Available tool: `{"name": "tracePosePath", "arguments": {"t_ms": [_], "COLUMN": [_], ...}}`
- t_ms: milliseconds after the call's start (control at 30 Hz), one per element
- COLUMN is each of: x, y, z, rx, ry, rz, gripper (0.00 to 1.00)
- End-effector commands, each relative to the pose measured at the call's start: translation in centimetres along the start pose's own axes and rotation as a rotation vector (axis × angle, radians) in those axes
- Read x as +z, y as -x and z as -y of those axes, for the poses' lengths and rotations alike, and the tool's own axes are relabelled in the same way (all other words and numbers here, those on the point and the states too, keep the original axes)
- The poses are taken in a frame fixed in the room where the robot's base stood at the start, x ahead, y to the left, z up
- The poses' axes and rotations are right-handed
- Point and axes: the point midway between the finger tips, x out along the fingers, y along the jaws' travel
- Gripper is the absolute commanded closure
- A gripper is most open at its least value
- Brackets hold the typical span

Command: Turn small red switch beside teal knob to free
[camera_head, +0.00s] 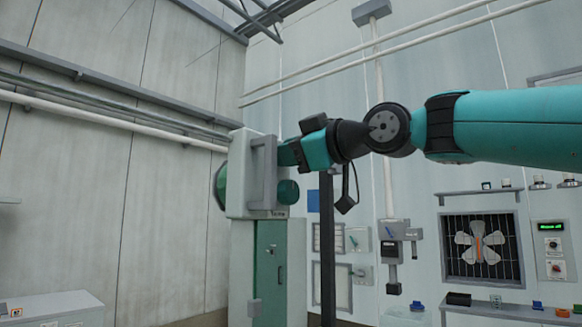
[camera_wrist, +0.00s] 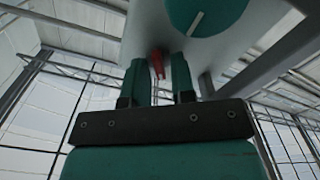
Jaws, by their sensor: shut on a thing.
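In the wrist view the small red switch (camera_wrist: 157,62) sits on the pale box face between the two teal fingers of my gripper (camera_wrist: 158,78). My gripper is shut on it, though the exact contact is hard to make out. The large round teal knob (camera_wrist: 208,12) with a pale mark is just above and right of the switch, partly cut off by the frame edge. In the head view my gripper (camera_head: 285,153) reaches the upper grey box (camera_head: 241,170), and a teal knob (camera_head: 288,192) shows just below it. The red switch is hidden there.
A grey handle-like bar (camera_head: 263,170) stands on the box close to my gripper. A green cabinet (camera_head: 270,270) is below it. A dark post (camera_head: 327,245) stands to the right. A fan panel (camera_head: 482,248) and a shelf (camera_head: 510,309) are farther right.

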Motion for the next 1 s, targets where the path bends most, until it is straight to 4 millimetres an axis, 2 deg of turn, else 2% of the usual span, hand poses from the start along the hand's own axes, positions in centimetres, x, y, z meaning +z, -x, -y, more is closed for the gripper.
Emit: {"name": "tracePosePath", "arguments": {"t_ms": [400,967,1000], "x": [-0.05,-0.13,-0.13], "y": [0.04,0.03,0.03], "z": [0.18,0.13,0.13], "rx": [0.000,0.000,0.000], "ry": [0.201,0.233,0.232], "rz": [-0.003,-0.003,-0.003], "gripper": [1.00,1.00,0.74]}}
